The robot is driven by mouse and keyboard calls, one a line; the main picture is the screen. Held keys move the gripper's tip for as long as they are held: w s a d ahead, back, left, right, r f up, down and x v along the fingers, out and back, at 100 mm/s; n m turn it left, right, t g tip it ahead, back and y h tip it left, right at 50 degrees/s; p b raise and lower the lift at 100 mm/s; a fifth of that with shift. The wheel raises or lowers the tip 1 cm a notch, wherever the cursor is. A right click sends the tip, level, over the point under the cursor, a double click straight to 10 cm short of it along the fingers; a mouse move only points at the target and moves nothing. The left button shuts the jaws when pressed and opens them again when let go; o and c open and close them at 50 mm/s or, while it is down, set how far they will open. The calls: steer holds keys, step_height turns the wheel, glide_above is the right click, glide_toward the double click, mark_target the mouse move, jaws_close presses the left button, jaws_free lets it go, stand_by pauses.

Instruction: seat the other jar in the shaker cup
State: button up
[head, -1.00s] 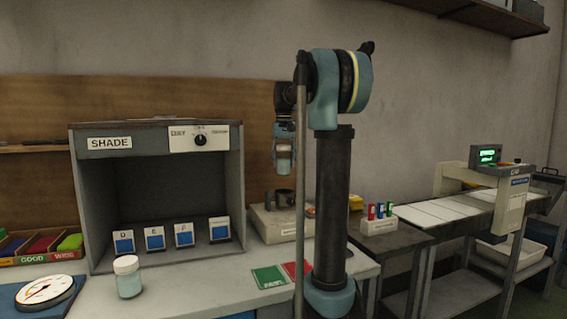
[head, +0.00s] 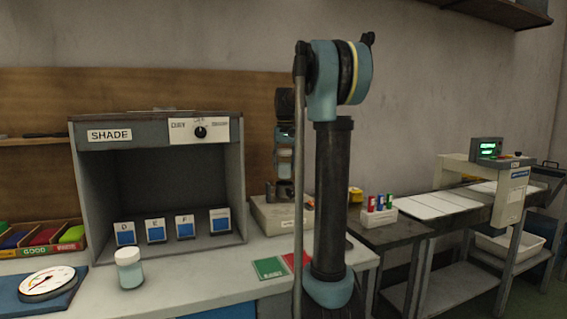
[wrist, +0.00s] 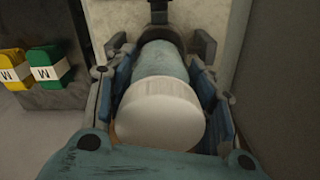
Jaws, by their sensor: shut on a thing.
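My gripper (head: 284,146) is shut on a jar with a white lid (wrist: 160,113) and a pale blue body. It holds the jar upright; the jar also shows in the head view (head: 284,165). The jar's lower end is just above or at the dark shaker cup (head: 271,192) on the shaker's pale base (head: 272,214). I cannot tell whether it has entered the cup, as the gripper and my arm cover part of it. Another jar (head: 129,268) with a white lid stands on the bench in front of the shade box.
The grey shade box (head: 92,200) holds several blue-and-white cards. A dial gauge (head: 47,283) lies at left, near colour bins (head: 45,236). Green and red cards (head: 269,268) lie at the bench front. A rack of coloured vials (head: 378,217) stands right of my arm.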

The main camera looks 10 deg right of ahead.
mark_target(284, 176)
steer(key=shift+f, duration=0.45)
steer(key=shift+f, duration=2.2)
stand_by(1.5)
steer(key=o, duration=1.4)
steer(key=shift+c, duration=0.2)
step_height(284, 176, up, 12)
steer(key=shift+s+f, duration=0.1)
